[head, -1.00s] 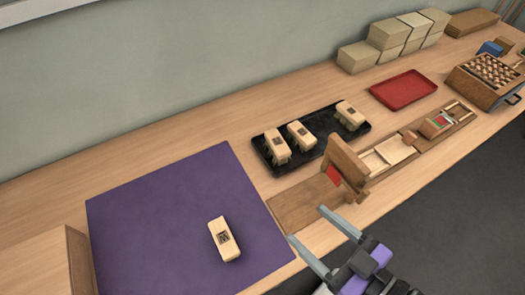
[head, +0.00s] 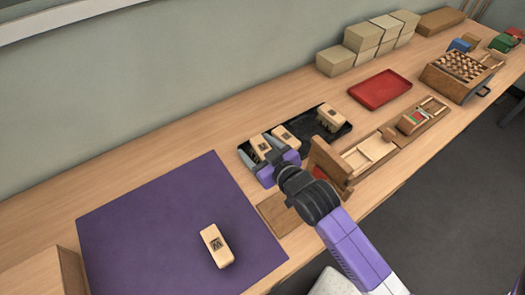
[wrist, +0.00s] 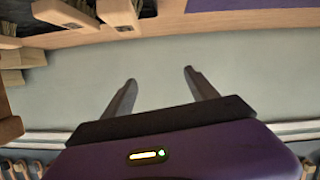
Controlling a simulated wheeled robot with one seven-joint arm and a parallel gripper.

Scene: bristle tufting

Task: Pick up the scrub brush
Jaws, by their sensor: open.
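A pale wooden scrub brush (head: 217,246) with a dark mark on top lies on the purple mat (head: 120,225). Three similar brushes stand on the black tray (head: 300,122): a left one (head: 260,147), a middle one (head: 287,138) and a right one (head: 331,117). My gripper (head: 261,158) overlaps the tray's left end and partly hides the left brush. In the wrist view my gripper (wrist: 160,88) is open and empty, its fingers toward the bare wall. Brushes show at that view's top left (wrist: 118,12), outside the fingers.
A wooden fixture (head: 328,165) stands close by my gripper. A red tray (head: 380,90), stacked boxes (head: 362,38) and a wooden crate (head: 462,72) are farther right. The bench behind the mat is clear.

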